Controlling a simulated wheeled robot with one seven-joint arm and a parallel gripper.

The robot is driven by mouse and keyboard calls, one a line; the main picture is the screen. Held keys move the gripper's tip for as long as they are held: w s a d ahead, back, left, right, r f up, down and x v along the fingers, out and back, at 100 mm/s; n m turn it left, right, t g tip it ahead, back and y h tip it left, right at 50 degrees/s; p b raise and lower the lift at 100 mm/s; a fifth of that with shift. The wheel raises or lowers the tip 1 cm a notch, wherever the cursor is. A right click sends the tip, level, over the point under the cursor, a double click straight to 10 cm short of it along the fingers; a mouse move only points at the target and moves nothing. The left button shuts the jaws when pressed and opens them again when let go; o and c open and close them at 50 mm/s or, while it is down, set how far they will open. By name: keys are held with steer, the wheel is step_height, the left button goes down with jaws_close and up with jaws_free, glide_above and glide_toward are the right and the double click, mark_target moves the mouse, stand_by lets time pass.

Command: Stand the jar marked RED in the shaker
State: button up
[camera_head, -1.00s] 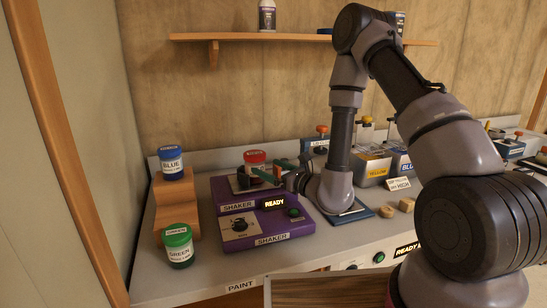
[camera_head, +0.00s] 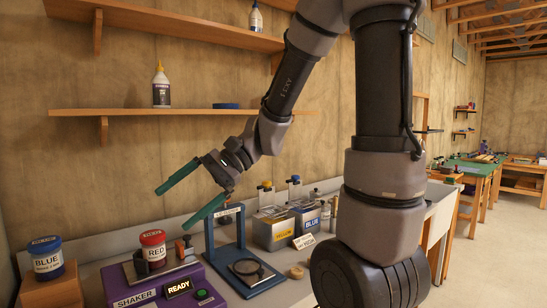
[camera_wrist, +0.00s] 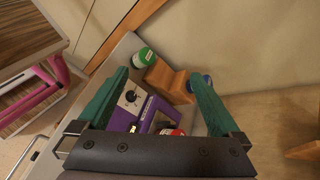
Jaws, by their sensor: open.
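The jar marked RED (camera_head: 153,248) has a red lid and stands upright on the shaker (camera_head: 175,285), a purple unit with a lit READY display. An orange-topped post of the shaker stands right beside the jar. My gripper (camera_head: 183,205) is open and empty, raised above and to the right of the jar, its two green fingers spread wide. In the wrist view the jar's red lid (camera_wrist: 172,132) and the purple shaker (camera_wrist: 128,112) show between the fingers, partly hidden by my gripper's body.
A jar marked BLUE (camera_head: 46,257) stands on a wooden step (camera_head: 55,290) at left. A green-lidded jar (camera_wrist: 144,57) shows in the wrist view. A blue stand (camera_head: 232,262) is right of the shaker, with yellow and blue tins (camera_head: 275,230) behind. A wall shelf (camera_head: 200,113) runs above.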

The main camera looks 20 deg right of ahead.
steer(key=d+r+n+t+h, duration=0.1)
steer(key=d+r+t+h, duration=0.1)
steer(key=d, duration=0.4)
steer(key=s+d+r+n+t+h, duration=0.1)
steer(key=d+r+t+h, duration=0.2)
steer(key=d, duration=0.3)
steer(key=d+r+t+h, duration=0.3)
steer(key=d+h, duration=0.1)
steer(key=d, duration=0.3)
steer(key=shift+s+n+t, duration=0.2)
steer(key=shift+n+t, duration=0.2)
